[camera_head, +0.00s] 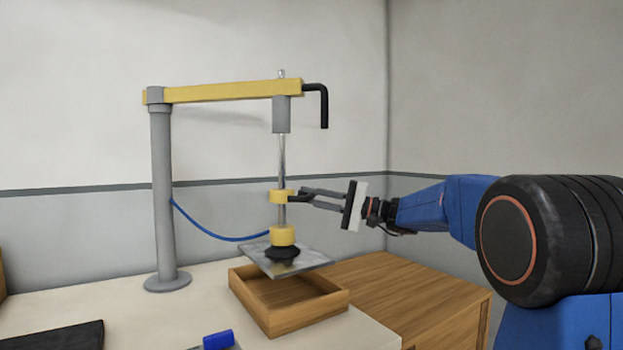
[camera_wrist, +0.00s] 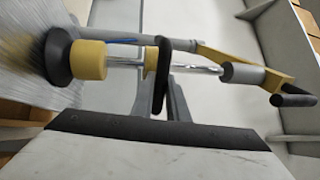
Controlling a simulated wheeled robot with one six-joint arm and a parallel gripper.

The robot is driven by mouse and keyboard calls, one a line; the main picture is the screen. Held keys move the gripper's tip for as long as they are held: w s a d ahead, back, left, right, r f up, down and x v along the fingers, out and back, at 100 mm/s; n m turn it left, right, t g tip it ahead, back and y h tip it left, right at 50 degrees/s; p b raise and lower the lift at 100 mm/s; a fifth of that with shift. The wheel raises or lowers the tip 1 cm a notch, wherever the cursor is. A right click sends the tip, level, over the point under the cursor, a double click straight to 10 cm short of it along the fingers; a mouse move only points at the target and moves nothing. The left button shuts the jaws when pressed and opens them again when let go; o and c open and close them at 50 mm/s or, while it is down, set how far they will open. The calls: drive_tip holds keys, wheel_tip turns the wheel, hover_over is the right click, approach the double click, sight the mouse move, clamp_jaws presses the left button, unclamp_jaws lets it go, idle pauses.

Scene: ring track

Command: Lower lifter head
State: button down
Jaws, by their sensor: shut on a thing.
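The lifter has a grey post (camera_head: 163,200), a yellow beam (camera_head: 220,92) and a thin metal rod (camera_head: 282,160). Its head is a yellow block (camera_head: 283,236) over a black suction cup (camera_head: 282,253). The cup meets a grey metal plate (camera_head: 315,259) over the open wooden tray (camera_head: 290,318); whether the plate touches the tray rim is unclear. In the wrist view, the cup (camera_wrist: 57,57) and plate (camera_wrist: 30,35) are at the left. My gripper (camera_head: 303,195) is shut on the black handle (camera_wrist: 161,75) beside the yellow collar (camera_head: 281,196) on the rod.
A wooden box (camera_head: 410,290) stands right of the tray. A blue hose (camera_head: 215,234) hangs from post to head. A black bent bar (camera_head: 322,105) ends the beam. A dark slab (camera_head: 55,338) and a blue block (camera_head: 218,340) lie on the front of the pale tabletop (camera_head: 130,300).

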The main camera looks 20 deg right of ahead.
wheel_tip(320, 180, down, 3)
drive_tip(key=shift+r, duration=0.15)
drive_tip(key=c, duration=1.7)
unclamp_jaws()
drive_tip(key=shift+c, duration=0.2)
drive_tip(key=shift+d, duration=0.15)
drive_tip(key=v, duration=1.7)
drive_tip(key=shift+s, duration=0.15)
